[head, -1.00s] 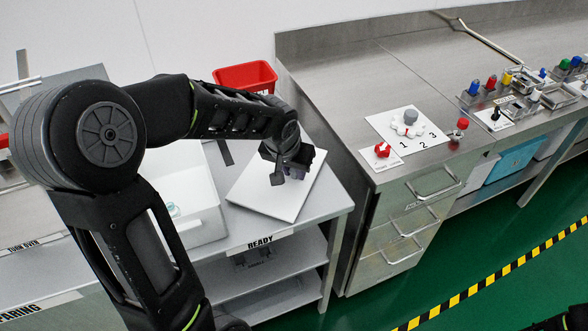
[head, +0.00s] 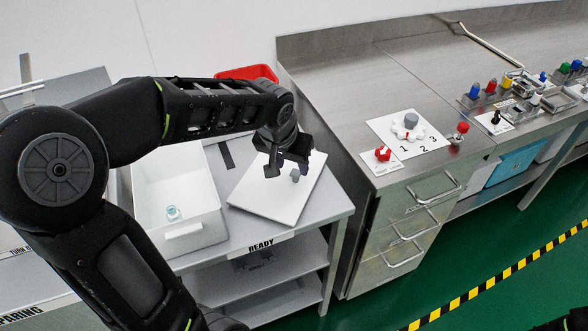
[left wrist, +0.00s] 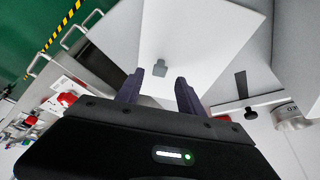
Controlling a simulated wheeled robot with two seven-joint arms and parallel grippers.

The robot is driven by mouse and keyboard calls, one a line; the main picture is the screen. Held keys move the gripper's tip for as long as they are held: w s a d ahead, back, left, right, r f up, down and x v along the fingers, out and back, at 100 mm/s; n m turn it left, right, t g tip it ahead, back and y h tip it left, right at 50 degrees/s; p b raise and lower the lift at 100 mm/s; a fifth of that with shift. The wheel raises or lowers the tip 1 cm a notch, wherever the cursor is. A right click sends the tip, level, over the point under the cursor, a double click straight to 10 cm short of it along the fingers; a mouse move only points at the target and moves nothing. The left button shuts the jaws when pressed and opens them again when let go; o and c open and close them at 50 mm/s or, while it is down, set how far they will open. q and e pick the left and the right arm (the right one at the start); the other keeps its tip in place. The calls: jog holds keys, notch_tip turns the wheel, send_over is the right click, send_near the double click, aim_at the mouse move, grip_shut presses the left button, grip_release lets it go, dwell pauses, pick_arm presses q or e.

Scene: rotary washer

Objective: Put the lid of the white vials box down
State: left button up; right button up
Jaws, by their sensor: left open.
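The white lid (head: 277,200) lies on the grey table beside the white vials box, with its small grey knob (head: 295,174) facing up. My left gripper (head: 288,172) is open and empty just above the lid, close to the knob. In the left wrist view, the knob (left wrist: 160,69) sits beyond the gap between the open fingers (left wrist: 160,88), apart from them. The white vials box (head: 183,200) stands uncovered to the left of the lid, with a vial (head: 172,212) inside.
A red bin (head: 247,73) is behind my left forearm at the back of the table. To the right stands a steel counter with drawers, a white numbered panel (head: 408,132) and red knobs (head: 383,153).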

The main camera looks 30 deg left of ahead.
pick_arm(q)
jog(key=v, duration=0.6)
jog(key=shift+r, duration=0.1)
dwell(0.6)
